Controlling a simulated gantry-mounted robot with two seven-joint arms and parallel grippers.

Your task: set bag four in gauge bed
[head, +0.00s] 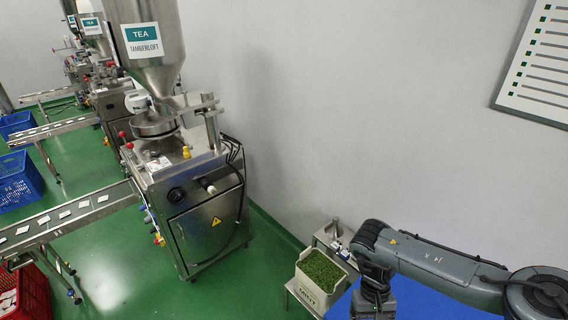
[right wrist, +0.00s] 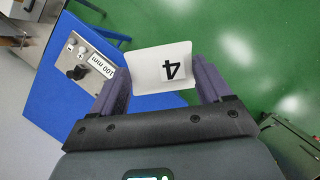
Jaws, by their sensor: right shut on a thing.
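The white bag marked 4 (right wrist: 150,58) is between the two purple fingers of my right gripper (right wrist: 162,78) in the right wrist view. The right gripper is shut on it, and the bag sticks out past the fingertips. The gauge (right wrist: 92,82), a grey metal plate with a dark knob and a 100 mm label, lies on the blue table (right wrist: 45,98). It is to the left of the bag and apart from it in this view; its bed is not clear to make out. My left gripper is in neither view.
In the head view, a white bin of green leaves (head: 304,290) stands beside the blue table (head: 341,306). A steel tea machine (head: 205,210) with a conveyor (head: 75,213) stands to the left. Green floor (right wrist: 240,30) shows beyond the bag.

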